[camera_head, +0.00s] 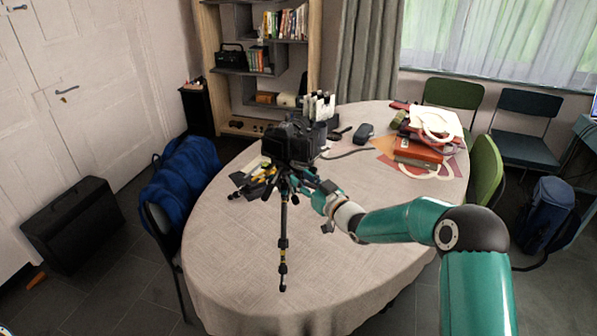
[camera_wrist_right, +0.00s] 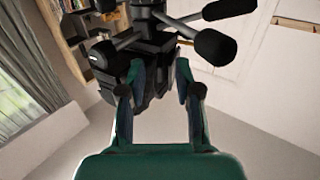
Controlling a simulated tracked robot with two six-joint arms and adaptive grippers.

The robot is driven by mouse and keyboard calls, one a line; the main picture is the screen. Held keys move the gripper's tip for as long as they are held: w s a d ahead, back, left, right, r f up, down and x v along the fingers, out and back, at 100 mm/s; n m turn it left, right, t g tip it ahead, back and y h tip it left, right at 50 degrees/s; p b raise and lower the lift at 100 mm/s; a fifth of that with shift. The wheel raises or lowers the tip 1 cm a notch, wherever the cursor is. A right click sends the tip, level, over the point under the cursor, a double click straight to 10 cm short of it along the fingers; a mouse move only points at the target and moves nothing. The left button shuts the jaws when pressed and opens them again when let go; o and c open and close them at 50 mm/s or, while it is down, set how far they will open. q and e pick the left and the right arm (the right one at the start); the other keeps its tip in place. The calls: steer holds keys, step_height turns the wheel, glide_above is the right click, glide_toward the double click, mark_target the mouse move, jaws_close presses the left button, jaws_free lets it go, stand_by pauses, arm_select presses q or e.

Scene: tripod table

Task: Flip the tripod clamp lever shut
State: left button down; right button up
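The black tripod (camera_head: 283,225) stands on the oval table, with a black camera (camera_head: 288,145) on its head. My right gripper (camera_head: 318,193) is just right of the tripod, below the camera. In the right wrist view, its two teal fingers (camera_wrist_right: 160,75) are apart, on either side of a dark part of the tripod head (camera_wrist_right: 150,45). I cannot tell whether they touch it. Black padded handles (camera_wrist_right: 213,46) stick out to the right of the fingers there. I cannot clearly make out the clamp lever among the dark parts. My left gripper is not in view.
The table (camera_head: 225,255) has bare cloth at its front and left. A red box (camera_head: 418,151) and a white-handled bag (camera_head: 437,122) lie at the back right. A dark case (camera_head: 364,132) lies behind the tripod. A chair with a blue jacket (camera_head: 180,185) stands at the left edge.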

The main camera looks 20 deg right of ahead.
steer(key=shift+x, duration=1.1)
jaws_close()
